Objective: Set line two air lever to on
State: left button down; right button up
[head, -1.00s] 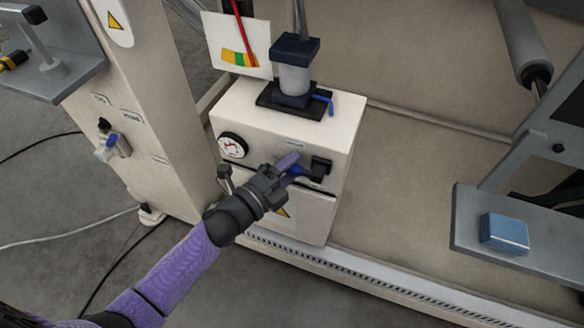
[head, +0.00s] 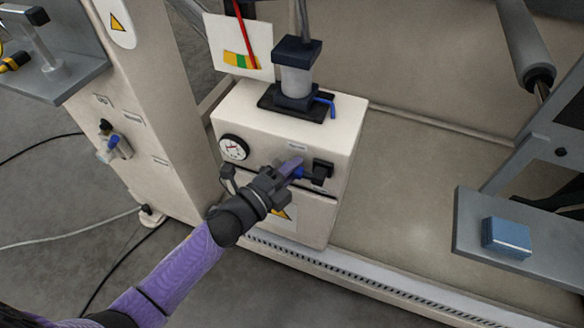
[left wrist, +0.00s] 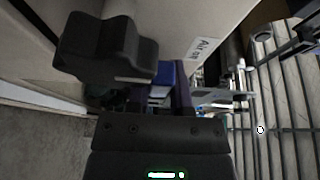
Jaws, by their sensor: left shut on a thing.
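The air lever has a blue handle (head: 298,172) on a black valve body (head: 321,172), on the front of a cream cabinet (head: 306,133). My left gripper (head: 293,170) is shut on the blue handle. In the left wrist view the blue handle (left wrist: 164,74) shows between my left gripper's fingers (left wrist: 160,88), beside the black valve body (left wrist: 106,46). A label (left wrist: 204,50) that seems to read "Air on" is near it. My fingers partly hide the handle, so its exact angle is hard to tell. My right gripper is not in view.
A round gauge (head: 234,147) is on the cabinet's left front. A cylinder with a second blue lever (head: 326,101) stands on top. Another blue-handled valve (head: 113,143) is on the left column. A blue block (head: 506,236) lies on a grey shelf (head: 470,222) at the right.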

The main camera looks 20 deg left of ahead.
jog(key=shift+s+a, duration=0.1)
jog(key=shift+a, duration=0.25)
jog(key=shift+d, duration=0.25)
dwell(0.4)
pick_arm(q)
jog(key=shift+f, duration=0.1)
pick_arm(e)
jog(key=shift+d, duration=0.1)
